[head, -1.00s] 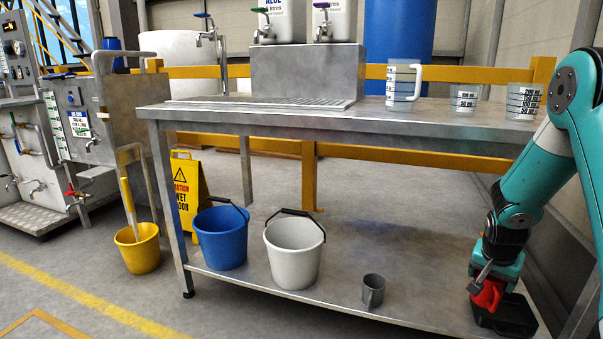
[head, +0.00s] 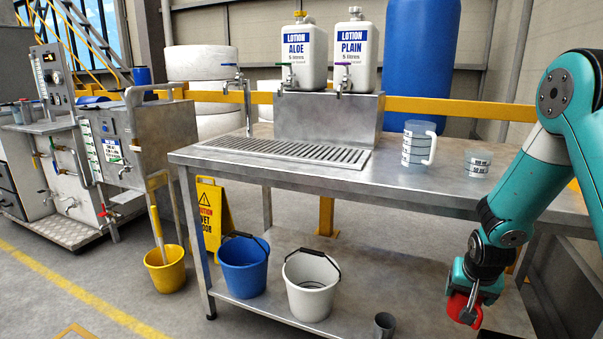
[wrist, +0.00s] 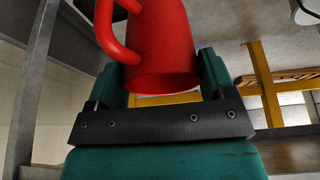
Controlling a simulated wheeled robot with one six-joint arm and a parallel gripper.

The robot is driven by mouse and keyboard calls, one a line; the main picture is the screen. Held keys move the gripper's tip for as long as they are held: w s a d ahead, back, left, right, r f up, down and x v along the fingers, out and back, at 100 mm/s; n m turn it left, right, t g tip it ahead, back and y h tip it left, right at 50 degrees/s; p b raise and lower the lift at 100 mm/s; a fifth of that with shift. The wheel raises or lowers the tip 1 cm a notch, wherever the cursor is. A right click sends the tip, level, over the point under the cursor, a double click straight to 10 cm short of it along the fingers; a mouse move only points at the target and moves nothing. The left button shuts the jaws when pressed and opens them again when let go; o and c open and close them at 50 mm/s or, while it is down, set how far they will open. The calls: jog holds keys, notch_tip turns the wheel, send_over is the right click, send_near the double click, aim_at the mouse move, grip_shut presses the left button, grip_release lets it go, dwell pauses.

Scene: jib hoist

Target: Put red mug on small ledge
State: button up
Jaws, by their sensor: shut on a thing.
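The red mug (head: 464,311) is held by my gripper (head: 474,291), low at the right in the head view, below the worktop's height. In the wrist view the red mug (wrist: 163,45) fills the top middle, between the two fingers of my gripper (wrist: 160,85). Its handle sticks out to the left and its rim faces the palm. I cannot tell for sure which surface is the small ledge. A small grey shelf (head: 62,125) with several cups stands on the machine at the far left.
A steel table (head: 440,190) carries lotion jugs on a stand (head: 325,115), a drip grate (head: 290,152) and measuring cups (head: 418,143). Its lower shelf holds a blue bucket (head: 243,265), a white bucket (head: 311,285) and a grey mug (head: 384,325). A yellow bucket (head: 166,268) and caution sign (head: 213,215) stand left.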

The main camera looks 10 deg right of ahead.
jog(key=s+a+r+n+y+p, duration=0.1)
jog(key=a+r+n+p, duration=0.2)
jog(key=a+r+p, duration=0.7)
jog(key=s+a+r+n+y+p, duration=0.15)
jog(key=a+r+n+p, duration=0.35)
jog(key=r+p, duration=1)
jog(key=s+a+f+m, duration=0.1)
jog(key=s+f, duration=0.2)
jog(key=f, duration=0.2)
jog(key=shift+s+a+f+t, duration=0.2)
jog(key=shift+a+t, duration=0.15)
jog(key=shift+t, duration=0.05)
